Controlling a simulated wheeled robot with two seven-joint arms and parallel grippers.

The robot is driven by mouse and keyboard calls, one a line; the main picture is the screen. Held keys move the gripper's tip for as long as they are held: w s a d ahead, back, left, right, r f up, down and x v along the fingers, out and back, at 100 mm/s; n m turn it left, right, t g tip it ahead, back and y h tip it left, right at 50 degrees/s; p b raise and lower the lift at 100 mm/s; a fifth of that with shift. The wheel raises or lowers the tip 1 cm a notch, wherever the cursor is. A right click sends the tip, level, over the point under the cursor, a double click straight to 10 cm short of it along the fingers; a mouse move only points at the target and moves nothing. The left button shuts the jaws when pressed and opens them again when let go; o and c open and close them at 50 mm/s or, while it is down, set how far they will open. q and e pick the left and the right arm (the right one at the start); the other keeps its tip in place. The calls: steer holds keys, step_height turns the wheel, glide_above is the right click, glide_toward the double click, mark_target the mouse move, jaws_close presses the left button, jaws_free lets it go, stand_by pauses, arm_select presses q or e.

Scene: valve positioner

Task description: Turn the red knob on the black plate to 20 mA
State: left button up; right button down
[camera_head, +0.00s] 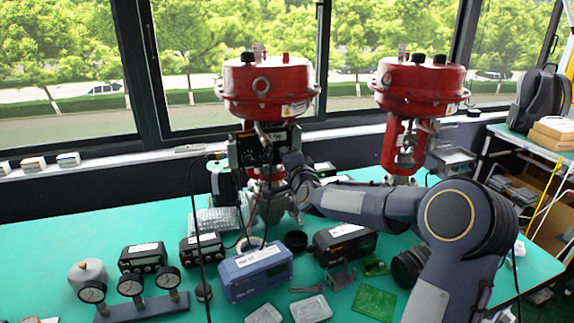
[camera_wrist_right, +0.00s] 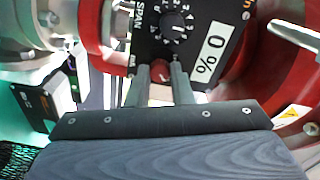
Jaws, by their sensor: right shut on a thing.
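The red knob (camera_wrist_right: 160,68) shows between the two fingertips of my right gripper (camera_wrist_right: 164,80) in the right wrist view. The gripper is shut on the knob, and the fingers hide part of it. The knob sits at the lower edge of the black plate (camera_wrist_right: 226,22), which carries a black SPAN dial (camera_wrist_right: 174,26) and a white "0 %" label (camera_wrist_right: 210,47). In the head view the black plate (camera_head: 247,149) is on the left red valve; my right arm reaches it from the right, and the knob cannot be made out. My left gripper is not in view.
The red valve actuator (camera_head: 268,88) stands above the plate, and a second red valve (camera_head: 418,90) stands to its right. A blue box (camera_head: 256,273), a gauge manifold (camera_head: 140,306) and a black box (camera_head: 343,243) lie on the green table (camera_head: 40,250). A black cable hangs left of the valve.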

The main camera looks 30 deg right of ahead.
stand_by(0.4)
steer(key=c, duration=1.3)
jaws_free()
steer(key=shift+s, duration=0.1)
steer(key=b+v, duration=0.2)
steer(key=v, duration=0.5)
steer(key=shift+s, duration=0.35)
